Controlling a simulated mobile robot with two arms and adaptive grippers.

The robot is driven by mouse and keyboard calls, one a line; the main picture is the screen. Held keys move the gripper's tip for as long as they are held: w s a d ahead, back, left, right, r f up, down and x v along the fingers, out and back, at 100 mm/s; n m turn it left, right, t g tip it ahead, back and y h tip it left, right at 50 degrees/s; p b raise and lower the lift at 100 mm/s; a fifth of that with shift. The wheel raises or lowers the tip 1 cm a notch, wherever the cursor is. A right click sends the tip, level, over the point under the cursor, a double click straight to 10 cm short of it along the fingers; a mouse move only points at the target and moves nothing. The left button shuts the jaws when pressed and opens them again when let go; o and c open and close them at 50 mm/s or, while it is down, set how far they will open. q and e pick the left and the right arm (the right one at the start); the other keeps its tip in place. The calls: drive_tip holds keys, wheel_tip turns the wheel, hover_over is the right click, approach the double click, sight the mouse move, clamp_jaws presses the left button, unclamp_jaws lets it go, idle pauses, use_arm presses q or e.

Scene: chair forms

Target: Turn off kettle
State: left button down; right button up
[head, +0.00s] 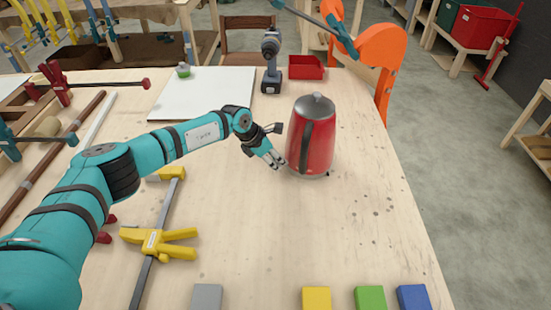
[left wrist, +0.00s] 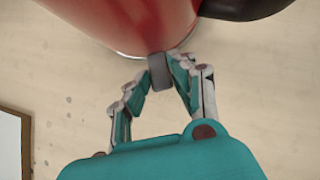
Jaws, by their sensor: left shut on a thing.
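The red kettle (head: 317,140) stands upright on the wooden table, with a grey lid and a black handle (head: 309,145) facing me. In the left wrist view, the kettle's red body (left wrist: 120,22) fills the top, with part of the black handle at the upper right. My left gripper (head: 277,163) is at the kettle's lower left side. In the left wrist view, the left gripper (left wrist: 165,75) has its fingers closed around a small grey tab (left wrist: 158,72) at the kettle's lower edge. The fingertips partly hide the tab. My right gripper is not in view.
A drill (head: 271,65) and a red tray (head: 306,68) stand behind the kettle. A white board (head: 205,97) lies at the back left. A yellow clamp (head: 155,240) lies beneath my left arm. Several coloured blocks line the front edge. The table right of the kettle is clear.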

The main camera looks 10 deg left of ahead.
use_arm(q)
drive_tip(key=c, duration=1.1)
unclamp_jaws()
drive_tip(key=v, duration=1.2)
drive_tip(key=shift+r, duration=0.1)
